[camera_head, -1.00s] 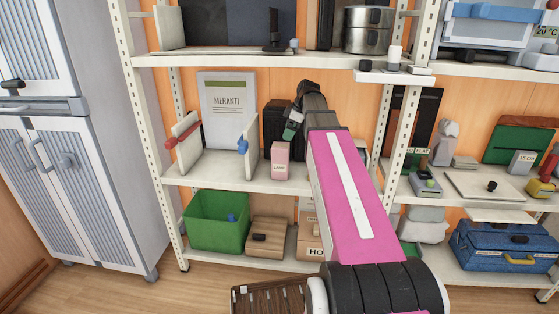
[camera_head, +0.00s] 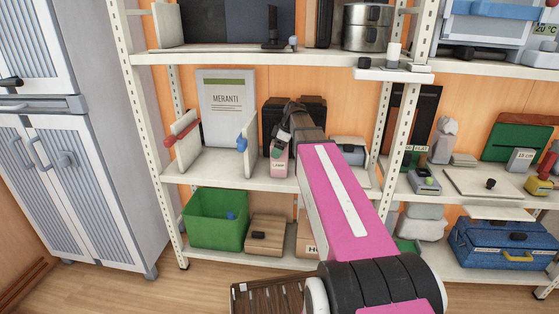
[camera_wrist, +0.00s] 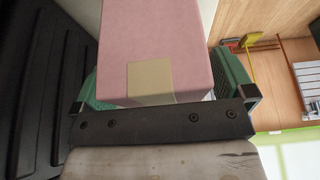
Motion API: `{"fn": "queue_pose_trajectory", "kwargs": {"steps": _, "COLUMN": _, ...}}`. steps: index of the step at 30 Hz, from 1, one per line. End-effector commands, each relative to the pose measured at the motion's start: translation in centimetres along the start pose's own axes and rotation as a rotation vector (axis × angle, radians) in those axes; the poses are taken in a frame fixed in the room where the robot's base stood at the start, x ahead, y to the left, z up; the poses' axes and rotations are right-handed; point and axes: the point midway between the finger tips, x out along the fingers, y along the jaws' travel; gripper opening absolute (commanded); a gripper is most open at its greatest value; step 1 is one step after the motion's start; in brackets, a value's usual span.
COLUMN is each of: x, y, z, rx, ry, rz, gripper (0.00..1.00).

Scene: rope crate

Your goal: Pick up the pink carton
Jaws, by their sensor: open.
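The pink carton (camera_head: 279,167) stands upright on the middle shelf, with a pale label on its front; my gripper partly covers its upper part in the head view. My gripper (camera_head: 279,146) is at the carton, coming from above right. In the wrist view the carton (camera_wrist: 154,45) fills the upper middle. The green fingers of my gripper (camera_wrist: 165,90) show on its left and right sides, apart from each other, so the gripper is open around the carton. Whether the fingers touch it is hard to tell.
A black case (camera_head: 308,112) stands close behind the carton. A white bookend with a blue knob (camera_head: 243,145) is to its left, before the MERANTI board (camera_head: 226,100). The upper shelf (camera_head: 250,55) is overhead.

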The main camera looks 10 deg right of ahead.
Motion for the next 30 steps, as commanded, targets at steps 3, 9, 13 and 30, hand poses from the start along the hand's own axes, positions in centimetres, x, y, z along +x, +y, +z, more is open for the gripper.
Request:
{"fn": "queue_pose_trajectory", "kwargs": {"steps": 3, "x": 0.0, "y": 0.0, "z": 0.0, "rx": 0.000, "ry": 0.000, "rz": 0.001, "gripper": 1.00}}
{"fn": "queue_pose_trajectory", "kwargs": {"steps": 9, "x": 0.0, "y": 0.0, "z": 0.0, "rx": 0.000, "ry": 0.000, "rz": 0.000, "gripper": 0.51}}
{"fn": "queue_pose_trajectory", "kwargs": {"steps": 13, "x": -0.1, "y": 0.0, "z": 0.0, "rx": 0.000, "ry": 0.001, "rz": 0.001, "gripper": 0.28}}
{"fn": "queue_pose_trajectory", "kwargs": {"steps": 30, "x": -4.4, "y": 0.1, "z": -1.9, "rx": -0.001, "ry": 0.001, "rz": 0.003, "gripper": 0.28}}
